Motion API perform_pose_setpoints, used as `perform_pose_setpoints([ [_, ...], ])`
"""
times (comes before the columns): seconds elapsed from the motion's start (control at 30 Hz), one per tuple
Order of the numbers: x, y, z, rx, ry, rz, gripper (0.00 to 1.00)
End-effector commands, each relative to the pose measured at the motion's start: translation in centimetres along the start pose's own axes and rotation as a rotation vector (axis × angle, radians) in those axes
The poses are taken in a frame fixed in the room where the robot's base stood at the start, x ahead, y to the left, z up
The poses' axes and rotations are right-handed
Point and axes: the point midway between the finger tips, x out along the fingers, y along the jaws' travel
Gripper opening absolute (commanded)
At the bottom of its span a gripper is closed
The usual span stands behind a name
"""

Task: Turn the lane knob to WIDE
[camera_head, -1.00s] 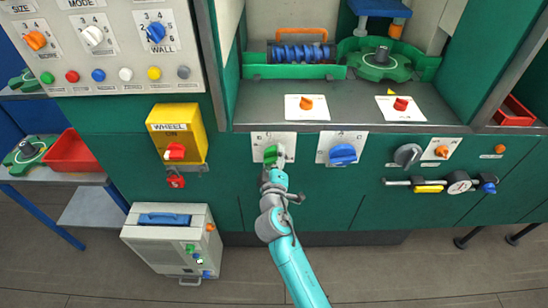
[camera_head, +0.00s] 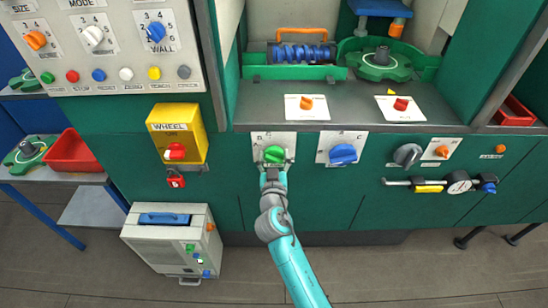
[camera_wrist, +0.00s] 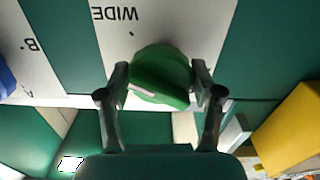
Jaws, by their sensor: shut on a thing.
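The green lane knob (camera_head: 274,154) sits on a white plate on the green front panel, left of the blue knob. In the wrist view the knob (camera_wrist: 165,68) fills the space between my fingers, with a pale line on its lower left face. The word WIDE shows upside down on the plate (camera_wrist: 190,25), with a small dot between it and the knob. My gripper (camera_head: 276,163) is shut on the knob from the front, one finger on each side (camera_wrist: 161,78). I cannot tell exactly where the pale line points.
The blue knob (camera_head: 343,154) on its own plate is just to the right. A yellow WHEEL box (camera_head: 190,133) with a red knob stands out to the left. A grey ledge (camera_head: 350,112) overhangs above, and a white cabinet (camera_head: 155,245) stands on the floor below left.

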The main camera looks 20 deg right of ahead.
Motion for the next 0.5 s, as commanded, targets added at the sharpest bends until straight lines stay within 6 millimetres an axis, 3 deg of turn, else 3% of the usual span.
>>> perform_pose_setpoints([
  [0.5,-0.03,0.01,0.27,0.188,-0.005,0.001,0.30],
])
